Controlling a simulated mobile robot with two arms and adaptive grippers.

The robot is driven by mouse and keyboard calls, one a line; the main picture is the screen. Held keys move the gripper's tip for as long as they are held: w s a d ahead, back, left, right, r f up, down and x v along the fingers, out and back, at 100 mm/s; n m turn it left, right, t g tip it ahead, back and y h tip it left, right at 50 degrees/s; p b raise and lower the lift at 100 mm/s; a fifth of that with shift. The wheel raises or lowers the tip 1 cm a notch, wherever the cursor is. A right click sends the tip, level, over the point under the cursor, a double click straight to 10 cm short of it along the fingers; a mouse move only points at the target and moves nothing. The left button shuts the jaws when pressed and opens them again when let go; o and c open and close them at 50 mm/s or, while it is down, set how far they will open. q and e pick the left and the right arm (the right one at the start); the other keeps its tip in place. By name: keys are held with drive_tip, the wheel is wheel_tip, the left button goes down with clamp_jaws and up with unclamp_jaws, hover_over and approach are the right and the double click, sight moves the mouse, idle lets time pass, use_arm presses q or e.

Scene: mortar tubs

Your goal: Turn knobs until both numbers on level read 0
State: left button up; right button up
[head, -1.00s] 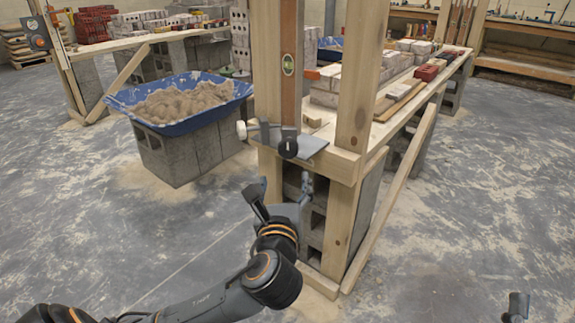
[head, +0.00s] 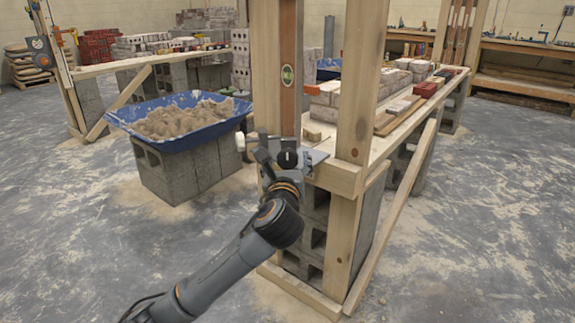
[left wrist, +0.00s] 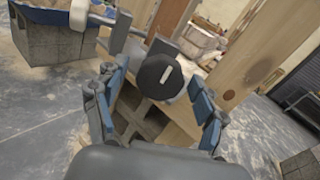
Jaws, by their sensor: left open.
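A brown spirit level (head: 288,110) with a green vial stands upright against the wooden post. No numbers on it are legible. Below it, a grey metal bracket (head: 318,157) carries a black knob (head: 287,158) with a white mark and a white knob (head: 240,141) to its left. My left gripper (head: 286,163) is at the black knob, partly hidden by its own wrist. In the left wrist view its open fingers stand on either side of the black knob (left wrist: 160,77), apart from it; the white knob (left wrist: 80,14) is at the top left. My right gripper is out of view.
The wooden post (head: 354,95) and the concrete blocks (head: 315,235) of the bench stand close by my left arm. A blue mortar tub (head: 185,140) on blocks is to the left. Bricks (head: 425,89) lie on the bench. The floor (head: 480,220) at right is clear.

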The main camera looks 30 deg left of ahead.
use_arm(q)
drive_tip(key=shift+w+a, duration=0.15)
drive_tip(key=shift+w, duration=0.1)
drive_tip(key=c, duration=1.2)
drive_tip(key=shift+o, duration=0.2)
